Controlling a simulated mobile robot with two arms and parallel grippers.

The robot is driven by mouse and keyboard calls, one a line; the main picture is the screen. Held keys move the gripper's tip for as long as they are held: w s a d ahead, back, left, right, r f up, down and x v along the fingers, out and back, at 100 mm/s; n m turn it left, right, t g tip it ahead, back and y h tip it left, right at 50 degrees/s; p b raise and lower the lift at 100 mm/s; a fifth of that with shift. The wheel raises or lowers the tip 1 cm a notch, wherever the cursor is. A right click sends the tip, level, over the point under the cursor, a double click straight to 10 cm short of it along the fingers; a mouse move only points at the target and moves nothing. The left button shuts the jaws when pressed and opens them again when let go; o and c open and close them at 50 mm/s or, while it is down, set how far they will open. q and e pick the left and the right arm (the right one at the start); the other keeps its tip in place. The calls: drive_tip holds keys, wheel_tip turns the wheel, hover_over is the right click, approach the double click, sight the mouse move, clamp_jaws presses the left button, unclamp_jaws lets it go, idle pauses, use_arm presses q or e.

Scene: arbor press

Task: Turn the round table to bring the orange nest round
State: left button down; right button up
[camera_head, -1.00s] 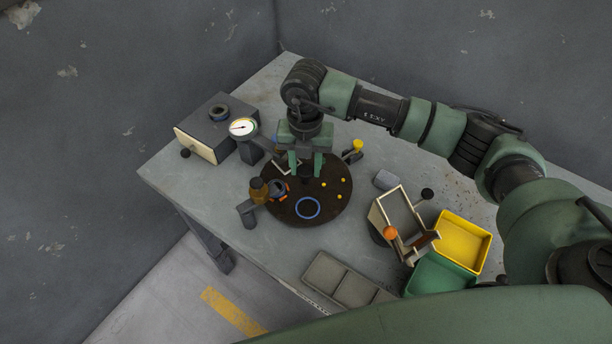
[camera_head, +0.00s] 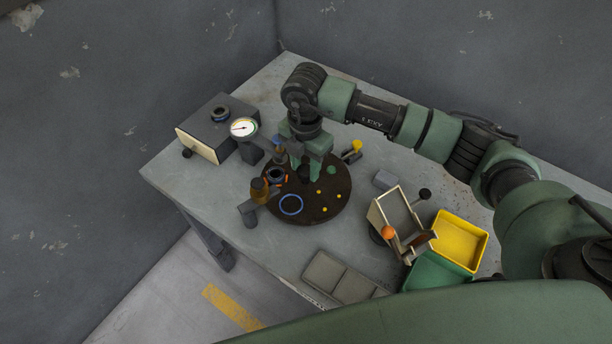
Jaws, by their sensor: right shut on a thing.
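The round table (camera_head: 338,207) is a dark brown disc on the bench. My right gripper (camera_head: 306,177) points down over it, shut on a dark upright knob near its middle; the arm partly hides the far side. The orange nest (camera_head: 286,181) shows as orange marks around a dark ring at the disc's left, partly hidden by nearby parts. A blue ring nest (camera_head: 291,205) is at the front left, a green spot (camera_head: 332,170) at the right back, with several yellow dots between. My left gripper is not in view.
A gauge (camera_head: 243,127) and a grey box (camera_head: 207,127) stand to the left. A tilted frame with an orange knob (camera_head: 388,232), a yellow bin (camera_head: 460,241) and a green bin (camera_head: 435,272) are on the right.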

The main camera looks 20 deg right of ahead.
drive_tip(key=shift+r+m+p, duration=0.1)
drive_tip(key=shift+m+p, duration=0.3)
drive_tip(key=shift+m, duration=1.1)
drive_tip(key=shift+m+p, duration=0.35)
drive_tip(key=shift+m, duration=0.65)
drive_tip(key=o, duration=0.9)
